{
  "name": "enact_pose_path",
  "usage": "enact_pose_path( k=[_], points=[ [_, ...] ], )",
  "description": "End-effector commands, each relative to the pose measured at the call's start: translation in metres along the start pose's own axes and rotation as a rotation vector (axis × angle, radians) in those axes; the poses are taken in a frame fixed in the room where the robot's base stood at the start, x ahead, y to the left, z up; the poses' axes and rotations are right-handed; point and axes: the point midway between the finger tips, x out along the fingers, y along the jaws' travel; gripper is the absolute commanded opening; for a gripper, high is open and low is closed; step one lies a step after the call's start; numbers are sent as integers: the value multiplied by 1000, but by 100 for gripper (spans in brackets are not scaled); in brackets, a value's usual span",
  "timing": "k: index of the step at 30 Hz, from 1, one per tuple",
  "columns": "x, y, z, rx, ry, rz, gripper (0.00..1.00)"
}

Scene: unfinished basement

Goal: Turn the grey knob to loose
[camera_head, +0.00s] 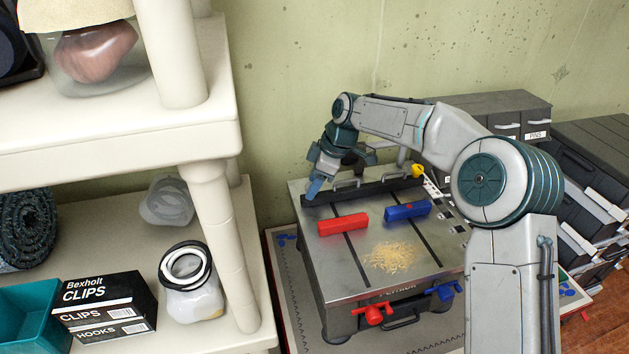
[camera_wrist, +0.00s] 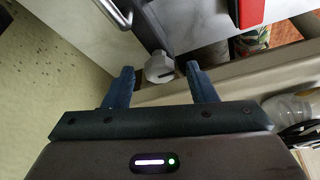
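The grey knob (camera_wrist: 160,68) shows in the wrist view at the near end of a dark bar. It is light grey, faceted, with a dark mark on its right side. My gripper (camera_wrist: 158,76) is open, one blue finger on each side of the knob's end, with gaps visible on both sides. I cannot tell how deep the knob lies between the fingertips. In the head view my gripper (camera_head: 315,188) is at the left end of the dark bar (camera_head: 365,188) on the steel-topped machine (camera_head: 345,270), and the knob is hidden there.
A red block (camera_head: 343,224), a blue block (camera_head: 407,210) and sawdust (camera_head: 393,257) lie on the machine top. A yellow knob (camera_head: 417,170) is at the bar's right end. Red (camera_head: 374,314) and blue (camera_head: 445,291) knobs are on the front. A white shelf (camera_head: 225,250) stands left.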

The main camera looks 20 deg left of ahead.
Motion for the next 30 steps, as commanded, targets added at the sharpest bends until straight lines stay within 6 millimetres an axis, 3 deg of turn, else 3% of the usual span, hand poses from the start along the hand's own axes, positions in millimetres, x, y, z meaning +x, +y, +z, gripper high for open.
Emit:
enact_pose_path(
  k=[7, 21, 30],
  points=[
    [-14, 1, 0, 1, 0, 4, 52],
    [-113, 1, 0, 0, 1, 3, 52],
    [-138, 0, 0, 0, 0, 0, 52]
  ],
)
